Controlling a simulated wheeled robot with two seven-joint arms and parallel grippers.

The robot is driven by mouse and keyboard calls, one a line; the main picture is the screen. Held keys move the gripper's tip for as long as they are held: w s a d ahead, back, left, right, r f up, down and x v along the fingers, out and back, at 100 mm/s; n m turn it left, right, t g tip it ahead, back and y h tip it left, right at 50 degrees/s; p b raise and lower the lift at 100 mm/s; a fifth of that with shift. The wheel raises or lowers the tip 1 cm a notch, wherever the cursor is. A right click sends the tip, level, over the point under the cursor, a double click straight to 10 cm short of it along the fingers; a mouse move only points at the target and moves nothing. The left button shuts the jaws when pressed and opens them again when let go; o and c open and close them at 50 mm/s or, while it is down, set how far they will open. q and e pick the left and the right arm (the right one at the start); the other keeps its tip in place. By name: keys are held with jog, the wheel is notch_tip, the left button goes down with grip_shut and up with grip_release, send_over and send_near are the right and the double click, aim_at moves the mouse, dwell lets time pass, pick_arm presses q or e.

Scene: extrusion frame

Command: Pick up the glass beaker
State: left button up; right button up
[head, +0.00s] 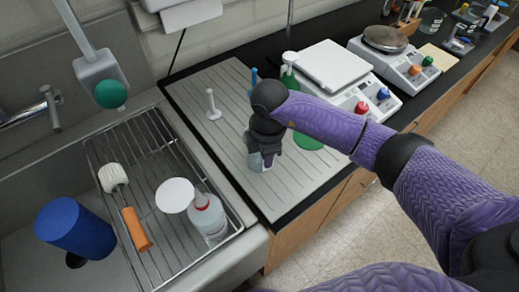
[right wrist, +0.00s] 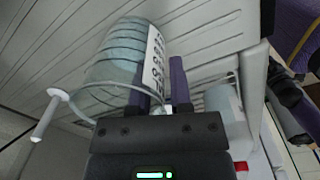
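The glass beaker (head: 257,163) stands on the grey ribbed drainboard, mostly hidden by my right gripper (head: 262,140) in the head view. In the right wrist view the beaker (right wrist: 118,65) is clear, with ring marks and a white printed patch. The two fingers of my right gripper (right wrist: 162,85) reach down at its printed side. A gap shows between them, with the beaker's wall and patch seen in it. One finger overlaps the beaker and the other is just outside it. I cannot tell whether they touch the glass. My left gripper is not in view.
The drainboard (head: 220,82) also bears a white peg (head: 212,104) and a green disc (head: 307,141). Left is a sink with a wire rack (head: 160,150), a brush (head: 125,205), a red-capped bottle (head: 208,216) and a blue cylinder (head: 75,228). Scales (head: 333,66) stand behind right.

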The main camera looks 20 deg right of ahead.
grip_shut()
